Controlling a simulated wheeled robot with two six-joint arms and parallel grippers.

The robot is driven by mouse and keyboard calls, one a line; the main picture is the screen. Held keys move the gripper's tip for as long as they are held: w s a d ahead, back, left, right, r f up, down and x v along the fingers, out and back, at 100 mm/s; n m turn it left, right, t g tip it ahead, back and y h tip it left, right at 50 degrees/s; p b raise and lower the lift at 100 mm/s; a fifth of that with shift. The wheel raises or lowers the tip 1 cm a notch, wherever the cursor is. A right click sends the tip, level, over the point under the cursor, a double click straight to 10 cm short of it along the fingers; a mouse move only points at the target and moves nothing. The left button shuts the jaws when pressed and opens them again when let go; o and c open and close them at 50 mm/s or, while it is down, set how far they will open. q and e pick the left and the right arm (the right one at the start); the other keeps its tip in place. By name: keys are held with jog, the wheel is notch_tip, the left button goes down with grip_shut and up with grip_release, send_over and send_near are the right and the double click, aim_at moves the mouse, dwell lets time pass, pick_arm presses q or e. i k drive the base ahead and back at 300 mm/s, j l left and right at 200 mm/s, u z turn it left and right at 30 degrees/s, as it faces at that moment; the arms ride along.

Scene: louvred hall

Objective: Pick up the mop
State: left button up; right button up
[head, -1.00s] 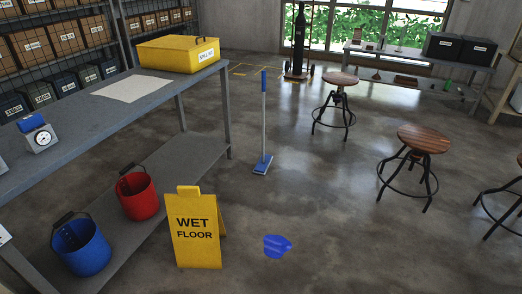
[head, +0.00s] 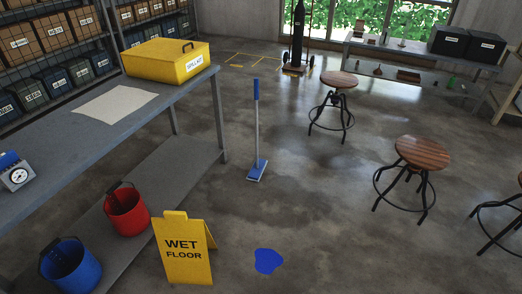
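The mop (head: 256,135) stands upright on the concrete floor in the head view, just right of the workbench's far end. It has a blue grip at the top, a grey pole and a flat blue head (head: 257,171) resting on the floor. Nothing touches it. Neither of my grippers is in view.
A yellow wet floor sign (head: 183,250) and a flat blue patch (head: 268,261) are on the floor in front of the mop. The grey workbench (head: 60,142) runs along the left, with red (head: 127,212) and blue (head: 70,268) buckets on its shelf. Stools (head: 423,153) stand right.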

aim_at(256, 172)
jog(key=i+l, duration=0.2)
jog(key=i, duration=0.25)
jog(key=i+l, duration=0.25)
jog(key=i, duration=0.25)
jog(key=i+l, duration=0.2)
jog(key=i, duration=0.25)
jog(key=i+l, duration=0.25)
jog(key=i, duration=0.2)
